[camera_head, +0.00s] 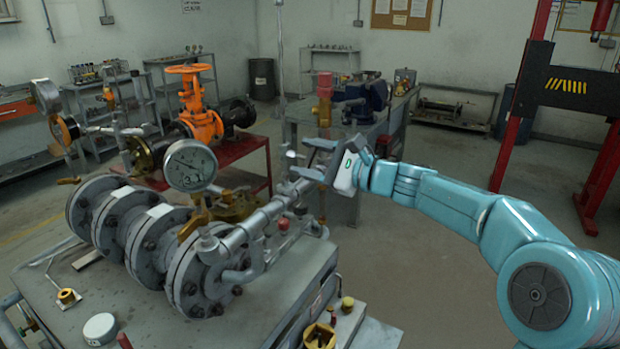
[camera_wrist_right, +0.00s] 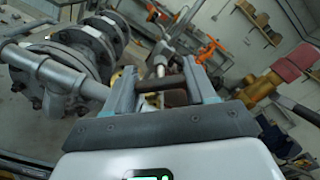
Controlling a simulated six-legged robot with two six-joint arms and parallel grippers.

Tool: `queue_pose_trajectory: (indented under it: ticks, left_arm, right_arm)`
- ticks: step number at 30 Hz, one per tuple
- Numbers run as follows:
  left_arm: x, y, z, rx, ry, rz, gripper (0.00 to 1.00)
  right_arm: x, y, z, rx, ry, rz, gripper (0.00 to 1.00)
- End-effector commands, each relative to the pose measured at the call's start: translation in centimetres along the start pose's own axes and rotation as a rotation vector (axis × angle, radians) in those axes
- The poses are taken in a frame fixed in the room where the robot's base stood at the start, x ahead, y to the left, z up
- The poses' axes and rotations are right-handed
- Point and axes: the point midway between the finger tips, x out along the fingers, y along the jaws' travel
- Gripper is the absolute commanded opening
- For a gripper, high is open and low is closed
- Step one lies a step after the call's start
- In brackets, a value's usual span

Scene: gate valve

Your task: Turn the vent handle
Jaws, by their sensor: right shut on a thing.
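My right gripper (camera_head: 308,163) reaches in from the right in the head view and is at the end of the grey pipework (camera_head: 262,222). In the right wrist view its two grey fingers (camera_wrist_right: 160,88) are closed about a short dark bar (camera_wrist_right: 160,83), which I take to be the vent handle. The handle is mostly hidden by the gripper in the head view. The grey flanged valve body (camera_head: 128,228) lies on the bench to the left of the gripper. My left gripper is not in view.
A round pressure gauge (camera_head: 190,165) stands above the flanges. An orange valve (camera_head: 200,110) is on a red table behind. A grey workbench with a blue vise (camera_head: 366,97) stands beyond the gripper. A black-and-red frame (camera_head: 560,85) stands at right. The floor between is clear.

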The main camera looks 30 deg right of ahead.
Motion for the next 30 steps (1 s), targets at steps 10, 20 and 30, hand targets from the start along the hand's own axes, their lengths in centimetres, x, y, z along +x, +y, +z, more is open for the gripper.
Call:
queue_pose_trajectory:
  ticks: [10,20,30]
  left_arm:
    - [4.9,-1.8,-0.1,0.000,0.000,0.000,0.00]
    - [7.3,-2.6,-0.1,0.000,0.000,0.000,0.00]
    - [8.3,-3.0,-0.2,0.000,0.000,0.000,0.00]
  right_arm:
    - [0.0,0.4,-0.5,-0.327,0.000,-0.001,0.25]
    - [0.0,0.3,-0.3,-0.571,0.001,-0.001,0.25]
    - [0.0,0.1,-0.2,-0.699,0.001,0.000,0.25]
